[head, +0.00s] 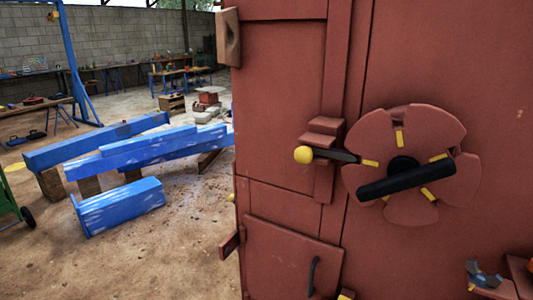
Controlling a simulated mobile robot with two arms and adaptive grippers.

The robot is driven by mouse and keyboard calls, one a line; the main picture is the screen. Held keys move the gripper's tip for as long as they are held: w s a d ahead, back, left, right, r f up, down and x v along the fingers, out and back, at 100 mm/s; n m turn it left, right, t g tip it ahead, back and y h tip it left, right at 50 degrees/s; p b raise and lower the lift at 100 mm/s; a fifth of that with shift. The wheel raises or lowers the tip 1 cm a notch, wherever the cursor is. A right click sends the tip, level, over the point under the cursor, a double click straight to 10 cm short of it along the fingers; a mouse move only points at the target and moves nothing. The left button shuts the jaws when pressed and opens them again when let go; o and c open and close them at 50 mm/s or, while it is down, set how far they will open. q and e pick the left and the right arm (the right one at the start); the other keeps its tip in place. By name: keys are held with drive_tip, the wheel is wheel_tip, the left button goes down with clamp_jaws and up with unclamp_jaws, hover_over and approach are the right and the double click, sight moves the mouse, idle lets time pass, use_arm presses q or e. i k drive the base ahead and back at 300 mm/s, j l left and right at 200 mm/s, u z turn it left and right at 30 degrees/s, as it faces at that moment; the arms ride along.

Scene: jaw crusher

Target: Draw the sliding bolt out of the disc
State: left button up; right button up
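The sliding bolt (335,155) is a dark bar lying nearly level, with a yellow ball knob (303,154) on its left end. It runs through a red bracket (325,127) on the red machine panel. Its right end reaches the left edge of the disc (425,130), near a yellow mark. How deep it sits in the disc is hard to tell. The disc is red and lobed, with notches, several yellow marks and a black bar handle (406,177) across its dark hub. Neither of my grippers is in view.
A lower red door (290,255) has a dark handle (313,275). A small blue object (483,275) sits on a red ledge at the lower right. Blue beams (120,208) lie on the dirt floor at left, with workbenches behind. The space around the knob looks clear.

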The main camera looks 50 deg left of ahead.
sight(303, 155)
drive_tip(key=u, duration=1.15)
